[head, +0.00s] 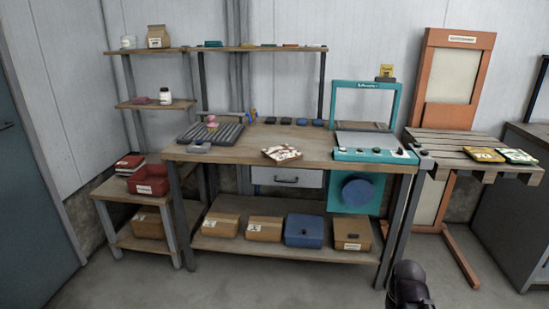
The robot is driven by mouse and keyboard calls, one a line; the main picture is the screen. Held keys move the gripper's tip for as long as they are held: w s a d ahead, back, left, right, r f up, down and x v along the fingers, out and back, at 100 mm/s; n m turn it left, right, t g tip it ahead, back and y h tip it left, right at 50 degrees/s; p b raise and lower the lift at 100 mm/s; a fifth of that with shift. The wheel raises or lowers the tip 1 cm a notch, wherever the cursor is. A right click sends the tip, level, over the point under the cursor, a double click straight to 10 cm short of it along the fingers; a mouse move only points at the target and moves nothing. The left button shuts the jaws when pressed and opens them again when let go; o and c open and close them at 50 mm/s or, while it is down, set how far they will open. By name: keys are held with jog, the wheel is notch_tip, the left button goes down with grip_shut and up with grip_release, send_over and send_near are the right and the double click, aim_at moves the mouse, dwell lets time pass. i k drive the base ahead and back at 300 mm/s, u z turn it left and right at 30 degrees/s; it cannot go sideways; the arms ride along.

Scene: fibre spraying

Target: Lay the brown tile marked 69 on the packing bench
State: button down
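A brown-and-white patterned tile (282,153) lies on the wooden top of the central workbench (235,157), near its front edge. A number on it is too small to read. No sign that I can read tells which surface is the packing bench. My gripper (408,290) shows only as a dark shape at the bottom edge, low in front of the bench's right leg and apart from the tile. Its fingers cannot be made out.
A yellow tile (485,155) and a green-and-white tile (518,156) lie on the slatted table (445,145) at right. A teal machine (375,155) stands at the bench's right end. A ribbed grey tray (210,134) is at left. Floor in front is clear.

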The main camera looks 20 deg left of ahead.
aim_at(286, 142)
jog(key=u, duration=0.5)
jog(key=i, duration=0.95)
jog(key=u, duration=0.35)
